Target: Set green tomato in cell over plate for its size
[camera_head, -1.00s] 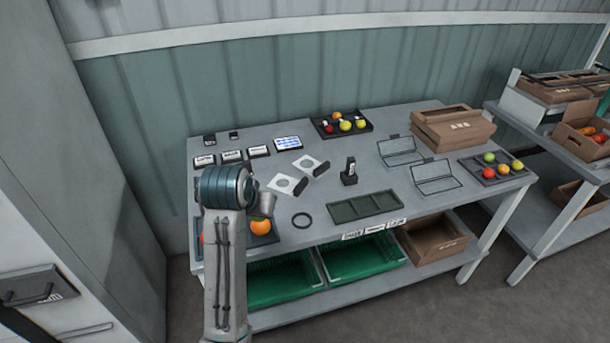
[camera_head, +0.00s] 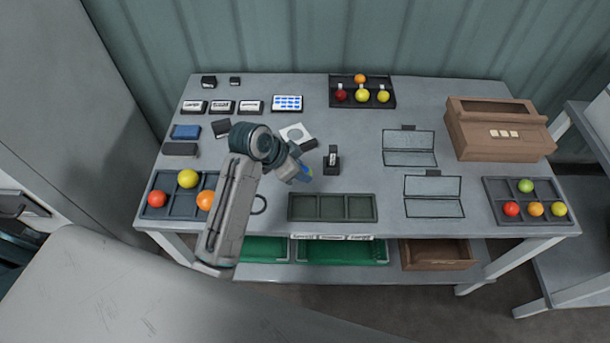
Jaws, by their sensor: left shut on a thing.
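My left gripper (camera_head: 303,173) comes in from the left and hangs above the table, behind the three-cell tray. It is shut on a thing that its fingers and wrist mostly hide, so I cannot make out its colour. The dark green three-cell tray (camera_head: 316,207) lies at the front of the table, and its cells look empty. Label plates (camera_head: 332,237) sit on the table's front edge below the cells; their words are too small to read surely. A green tomato (camera_head: 526,186) lies in the right tray (camera_head: 497,188). My right gripper is not in view.
The left tray (camera_head: 151,190) holds red, yellow and orange tomatoes. A dark rear tray (camera_head: 388,84) holds several more. A black upright stand (camera_head: 332,161) is close right of my gripper.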

